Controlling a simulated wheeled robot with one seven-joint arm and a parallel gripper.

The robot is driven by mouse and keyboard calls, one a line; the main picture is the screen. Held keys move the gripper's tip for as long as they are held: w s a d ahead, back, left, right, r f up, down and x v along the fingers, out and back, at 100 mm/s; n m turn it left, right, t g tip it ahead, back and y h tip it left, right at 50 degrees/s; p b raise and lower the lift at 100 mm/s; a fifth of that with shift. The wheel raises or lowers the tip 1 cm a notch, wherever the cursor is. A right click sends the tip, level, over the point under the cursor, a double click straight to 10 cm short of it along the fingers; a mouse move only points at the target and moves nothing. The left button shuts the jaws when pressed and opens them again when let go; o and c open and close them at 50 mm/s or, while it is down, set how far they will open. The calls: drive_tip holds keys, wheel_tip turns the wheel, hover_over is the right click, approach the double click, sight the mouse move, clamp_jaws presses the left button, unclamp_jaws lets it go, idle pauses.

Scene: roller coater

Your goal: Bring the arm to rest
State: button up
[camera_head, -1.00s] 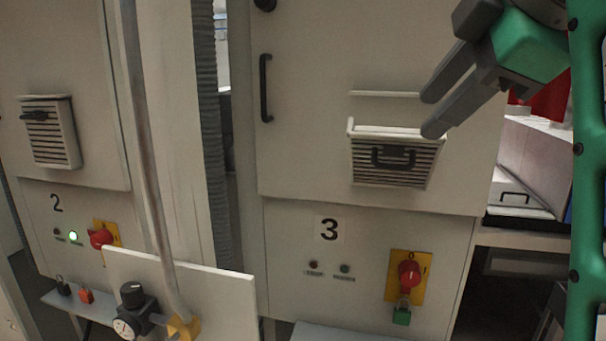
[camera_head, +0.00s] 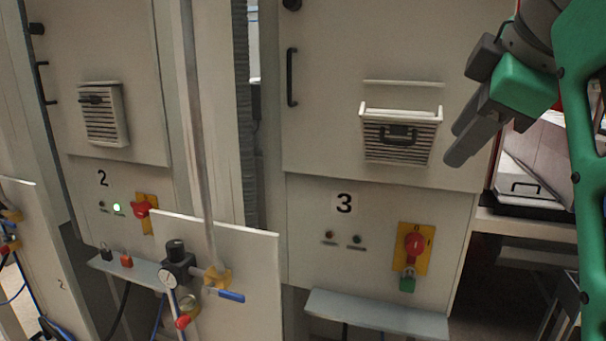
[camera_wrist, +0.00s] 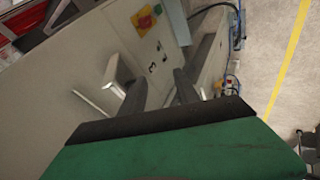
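My gripper (camera_head: 455,145) is at the upper right of the head view, pointing down and left, with grey fingers on a green body. It is in front of the number 3 cabinet (camera_head: 310,110), just right of its slatted vent box (camera_head: 398,150) in the picture. In the wrist view my gripper (camera_wrist: 158,82) has its two fingers apart with nothing between them. My green arm runs down the right edge of the head view.
The cabinet has a red switch on a yellow plate (camera_head: 414,243) with a green padlock (camera_head: 408,281). A grey shelf (camera_head: 375,315) juts out below. Cabinet 2 (camera_head: 130,60) is left.

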drive_tip(key=w+f+m+g+h, duration=0.3)
drive_tip(key=f+m, duration=0.5)
drive_tip(key=f, duration=1.7)
drive_tip(key=s+a+f+m+y, duration=0.1)
drive_tip(key=s+a+f+m, duration=0.1)
drive_tip(key=f, duration=0.9)
drive_tip(key=s+a+f+m+g+y, duration=0.1)
drive_tip(key=s+a+f+m, duration=0.1)
drive_tip(key=f, duration=0.9)
drive_tip(key=shift+s+a+m, duration=0.35)
drive_tip(key=shift+s+m, duration=0.05)
drive_tip(key=shift+s, duration=0.5)
drive_tip(key=shift+f, duration=0.1)
